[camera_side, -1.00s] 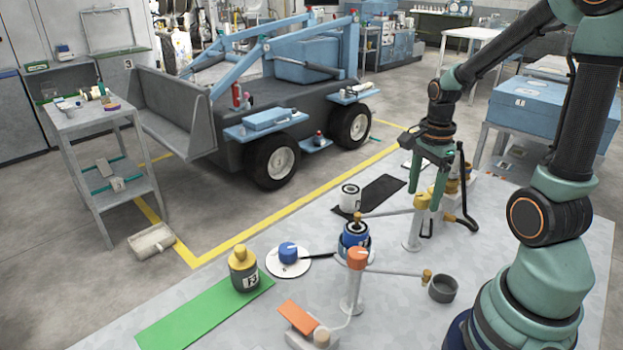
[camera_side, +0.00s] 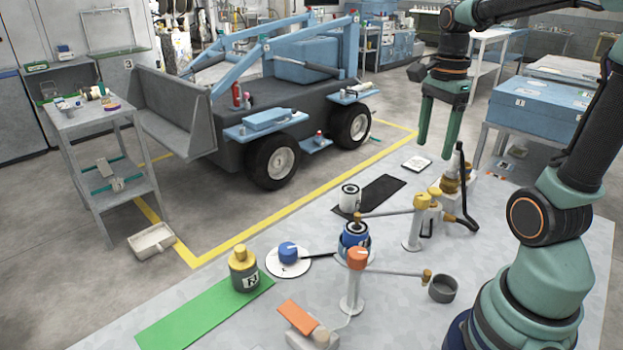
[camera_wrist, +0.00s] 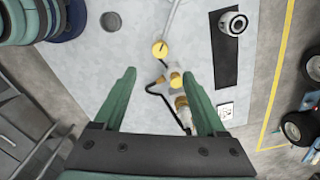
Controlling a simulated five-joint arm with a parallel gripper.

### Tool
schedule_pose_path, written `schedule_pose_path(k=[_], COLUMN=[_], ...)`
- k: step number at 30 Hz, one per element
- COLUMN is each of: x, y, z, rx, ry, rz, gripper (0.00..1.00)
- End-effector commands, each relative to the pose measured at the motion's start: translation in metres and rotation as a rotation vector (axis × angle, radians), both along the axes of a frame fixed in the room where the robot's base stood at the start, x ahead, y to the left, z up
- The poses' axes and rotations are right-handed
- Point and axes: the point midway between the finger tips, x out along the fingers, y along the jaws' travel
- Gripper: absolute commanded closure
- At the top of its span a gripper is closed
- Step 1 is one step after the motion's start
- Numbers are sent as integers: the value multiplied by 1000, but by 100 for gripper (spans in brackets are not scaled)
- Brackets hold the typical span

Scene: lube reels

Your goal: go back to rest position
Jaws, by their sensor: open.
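My gripper (camera_side: 437,120) is open and empty, with its green fingers pointing down above the far right part of the table. It also shows in the wrist view (camera_wrist: 157,100), its two fingers spread apart with nothing between the tips. Below it in the side view stand a post with a yellow cap and a swing arm (camera_side: 416,225) and a brass fitting with a black hose (camera_side: 452,187). In the wrist view the brass fitting (camera_wrist: 181,105) lies beneath the gap between the fingers. The gripper touches nothing that I can see.
An orange-capped post (camera_side: 353,285), a grey cup (camera_side: 443,288), a dark bottle with a yellow cap (camera_side: 243,270), a green mat (camera_side: 190,322) and a black mat (camera_side: 380,195) are on the table. A blue case (camera_side: 535,107) stands behind. The air around the gripper is clear.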

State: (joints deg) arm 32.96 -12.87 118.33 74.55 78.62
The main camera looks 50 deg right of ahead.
Motion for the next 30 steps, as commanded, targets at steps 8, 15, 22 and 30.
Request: schedule_pose_path(k=[8,15,22,30], x=[1,18,29,30], y=[3,49,114,160], z=[0,3,2,1], rx=[-6,-92,-265,-447], ry=[-9,-114,-242,-319], rz=[32,554,1295,1829], gripper=[26,26,26,26])
